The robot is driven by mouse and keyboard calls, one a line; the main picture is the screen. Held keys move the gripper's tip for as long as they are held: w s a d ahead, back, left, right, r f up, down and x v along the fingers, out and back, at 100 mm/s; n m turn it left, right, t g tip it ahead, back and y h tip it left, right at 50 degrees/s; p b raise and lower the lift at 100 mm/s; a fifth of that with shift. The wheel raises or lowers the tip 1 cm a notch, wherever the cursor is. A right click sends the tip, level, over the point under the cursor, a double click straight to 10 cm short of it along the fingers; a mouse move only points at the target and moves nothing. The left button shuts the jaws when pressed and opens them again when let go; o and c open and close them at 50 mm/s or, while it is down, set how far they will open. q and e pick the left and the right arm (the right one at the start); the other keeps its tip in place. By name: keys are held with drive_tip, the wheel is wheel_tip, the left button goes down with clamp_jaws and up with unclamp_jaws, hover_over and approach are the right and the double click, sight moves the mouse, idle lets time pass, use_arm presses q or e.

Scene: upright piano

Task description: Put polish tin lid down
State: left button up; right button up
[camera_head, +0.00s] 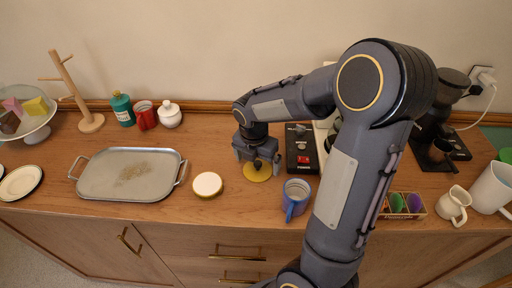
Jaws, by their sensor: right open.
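A flat yellow disc (257,174), which looks like the polish tin lid, lies on the wooden sideboard top. My right gripper (257,164) is right above it, pointing down with its jaws open. The fingers hide the far part of the disc; I cannot tell whether they touch it. A low round tin (208,184) with a cream top and yellowish side stands to the left, apart from the disc. My left gripper is not in view.
A metal tray (98,186) lies left of the tin. A black box with a red switch (302,160) stands close right of the gripper, and a blue mug (296,197) stands front right. Bare wood (225,205) lies around the tin towards the front edge.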

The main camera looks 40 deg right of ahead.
sight(255, 173)
wheel_tip(255, 173, up, 10)
drive_tip(key=a, duration=0.1)
drive_tip(key=s+a+m+t+y, duration=0.2)
drive_tip(key=s+a+m, duration=0.3)
drive_tip(key=s+m, duration=0.3)
drive_tip(key=s+a+m+t+y, duration=0.3)
drive_tip(key=s+a+m, duration=0.3)
drive_tip(key=m, duration=1.1)
drive_tip(key=shift+s+a+p, duration=0.3)
drive_tip(key=shift+s, duration=0.85)
